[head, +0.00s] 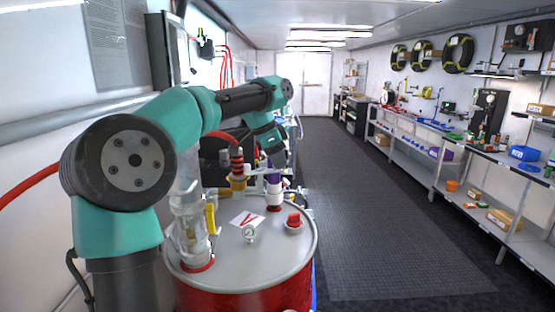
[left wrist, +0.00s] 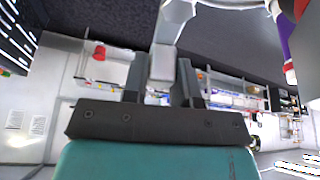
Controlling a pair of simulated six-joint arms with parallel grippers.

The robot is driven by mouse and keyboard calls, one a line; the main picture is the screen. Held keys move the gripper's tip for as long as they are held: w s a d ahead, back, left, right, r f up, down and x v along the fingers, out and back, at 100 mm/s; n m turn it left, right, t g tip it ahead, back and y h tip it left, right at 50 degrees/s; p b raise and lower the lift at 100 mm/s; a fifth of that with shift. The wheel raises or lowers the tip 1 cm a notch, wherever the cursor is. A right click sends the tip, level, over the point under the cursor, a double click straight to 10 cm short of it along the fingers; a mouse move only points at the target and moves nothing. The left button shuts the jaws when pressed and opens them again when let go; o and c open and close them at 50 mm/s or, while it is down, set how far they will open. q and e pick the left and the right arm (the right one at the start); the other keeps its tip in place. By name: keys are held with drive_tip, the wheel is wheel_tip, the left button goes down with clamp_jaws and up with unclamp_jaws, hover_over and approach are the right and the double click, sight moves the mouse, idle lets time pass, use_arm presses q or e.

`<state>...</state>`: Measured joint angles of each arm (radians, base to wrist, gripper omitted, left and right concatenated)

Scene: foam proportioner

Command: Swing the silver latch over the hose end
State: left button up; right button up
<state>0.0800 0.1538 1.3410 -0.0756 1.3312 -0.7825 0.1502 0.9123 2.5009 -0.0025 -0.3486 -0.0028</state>
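In the left wrist view my left gripper (left wrist: 163,78) has one dark finger close against each side of a silver-grey bar, the silver latch (left wrist: 163,62). The bar runs up to a curved silver piece at the top edge. A purple and white fitting (left wrist: 287,38) shows beside it at the right. In the head view this purple fitting (head: 273,190) stands upright on the drum lid, and my left arm reaches over the drum to its far side. A red hose with a black-banded end (head: 237,161) sits in a brass fitting nearby. My right gripper is not in view.
Shelves with parts (head: 470,160) line the right wall. The dark floor mat (head: 370,220) between is clear.

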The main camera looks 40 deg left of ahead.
sight(254, 171)
use_arm(q)
drive_tip(key=o, duration=0.4)
drive_tip(key=shift+o, duration=0.2)
drive_tip(key=v, duration=1.7)
drive_tip(key=shift+s+r, duration=0.15)
drive_tip(key=shift+s, duration=0.05)
